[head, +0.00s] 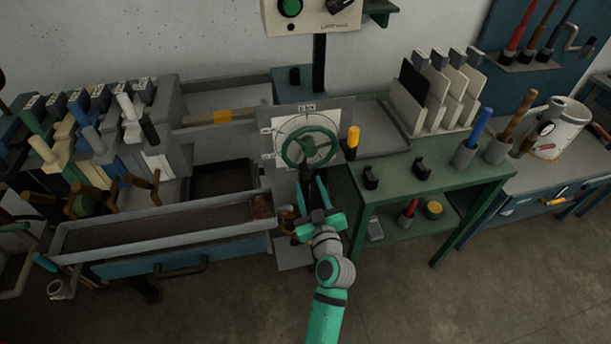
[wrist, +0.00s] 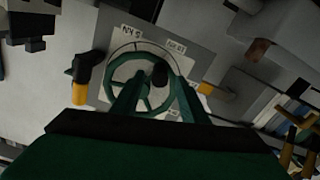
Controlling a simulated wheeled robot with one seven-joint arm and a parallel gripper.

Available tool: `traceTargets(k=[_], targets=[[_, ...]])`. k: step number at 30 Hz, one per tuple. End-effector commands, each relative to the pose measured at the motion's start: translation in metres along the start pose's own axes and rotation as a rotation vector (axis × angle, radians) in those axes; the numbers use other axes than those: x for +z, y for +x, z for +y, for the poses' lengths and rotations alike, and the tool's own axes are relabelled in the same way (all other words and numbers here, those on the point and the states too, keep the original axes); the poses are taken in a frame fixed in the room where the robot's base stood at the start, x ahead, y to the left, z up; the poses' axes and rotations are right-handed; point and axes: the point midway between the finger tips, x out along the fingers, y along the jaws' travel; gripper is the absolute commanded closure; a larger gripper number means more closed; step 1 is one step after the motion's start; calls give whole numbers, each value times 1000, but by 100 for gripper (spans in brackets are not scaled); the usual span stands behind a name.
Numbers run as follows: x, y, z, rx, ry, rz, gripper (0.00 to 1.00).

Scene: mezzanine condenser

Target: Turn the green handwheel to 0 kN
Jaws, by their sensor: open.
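The green handwheel (head: 310,147) is mounted on a pale panel with a round white dial (head: 283,129) behind it, in the middle of the head view. In the wrist view the handwheel (wrist: 138,82) lies between and beyond the fingers, with small kN labels around the dial (wrist: 131,31). The label writing is mostly too small to read. My gripper (head: 318,183) is open in front of the wheel's lower part. In the wrist view its two green fingers (wrist: 156,88) overlap the rim. I cannot tell whether they touch it.
A yellow-topped handle (head: 353,138) stands just right of the panel. A green bench (head: 430,185) with black brackets is to the right. A long grey tray (head: 165,222) and several coloured levers (head: 90,135) are to the left. The floor in front is clear.

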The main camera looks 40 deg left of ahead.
Motion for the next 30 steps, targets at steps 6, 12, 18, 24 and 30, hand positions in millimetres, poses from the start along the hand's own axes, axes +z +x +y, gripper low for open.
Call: traceTargets(k=[6, 12, 18, 24, 30], targets=[[0, 35, 0, -1, 0, 1, 60], [0, 50, 0, 1, 1, 0, 60], [0, 52, 0, 1, 1, 0, 60], [0, 52, 0, 1, 1, 0, 76], [0, 52, 0, 1, 1, 0, 100]])
